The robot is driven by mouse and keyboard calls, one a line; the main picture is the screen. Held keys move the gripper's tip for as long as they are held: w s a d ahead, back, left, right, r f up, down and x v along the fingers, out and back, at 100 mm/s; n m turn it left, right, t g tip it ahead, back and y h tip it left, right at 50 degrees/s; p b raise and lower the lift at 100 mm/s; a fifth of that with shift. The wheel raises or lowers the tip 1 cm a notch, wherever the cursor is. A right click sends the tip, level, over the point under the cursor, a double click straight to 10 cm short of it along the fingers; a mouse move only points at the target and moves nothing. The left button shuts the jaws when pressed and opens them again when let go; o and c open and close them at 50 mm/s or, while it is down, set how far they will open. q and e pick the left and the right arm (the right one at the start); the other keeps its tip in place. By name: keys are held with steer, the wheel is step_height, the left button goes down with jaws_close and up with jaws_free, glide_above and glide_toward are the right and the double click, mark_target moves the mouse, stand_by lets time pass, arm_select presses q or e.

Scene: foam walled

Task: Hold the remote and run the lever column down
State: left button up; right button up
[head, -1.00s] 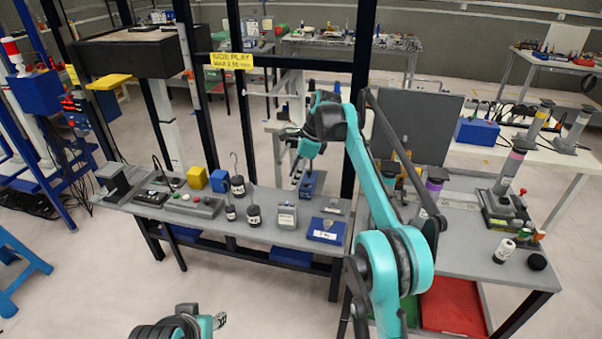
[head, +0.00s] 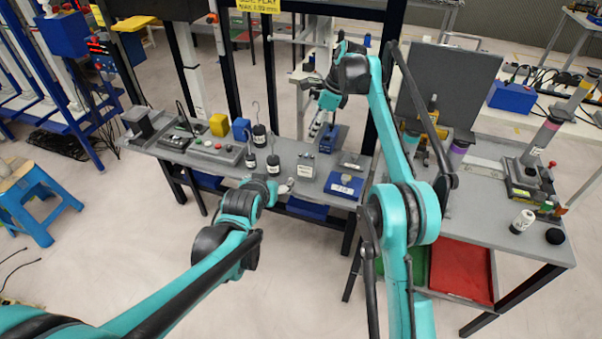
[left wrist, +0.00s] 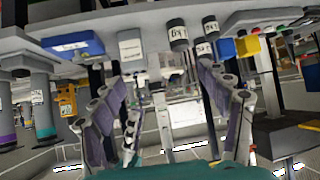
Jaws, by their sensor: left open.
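My left gripper (head: 284,188) is in front of the bench's near edge, below the weights. Its two fingers stand apart with nothing between them in the left wrist view (left wrist: 172,130). My right gripper (head: 319,122) points down at a blue fixture (head: 330,139) on the bench. Its fingertips are too small to tell open from shut or whether they touch. A grey button box (head: 213,150) with red and green buttons lies on the bench. I cannot tell which object is the remote. A pale upright column (head: 316,68) stands behind the bench; I cannot tell whether it is the lever column.
The grey bench (head: 290,212) carries hooked black weights (head: 251,160), a yellow block (head: 219,125) and a labelled blue box (head: 344,185). Black posts rise behind it. A second table (head: 470,225) stands right, a blue stool (head: 35,200) left. Floor before the bench is clear.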

arm_select(q)
steer(key=m+t+h, duration=0.1)
steer(key=t, duration=0.1)
glide_toward(305, 167)
steer(key=x, duration=0.4)
steer(key=shift+w+a+f, duration=0.1)
steer(key=shift+a, duration=0.05)
steer(key=shift+x, duration=4)
steer(key=c, duration=1.3)
steer(key=shift+c, duration=0.2)
arm_select(e)
jaws_close()
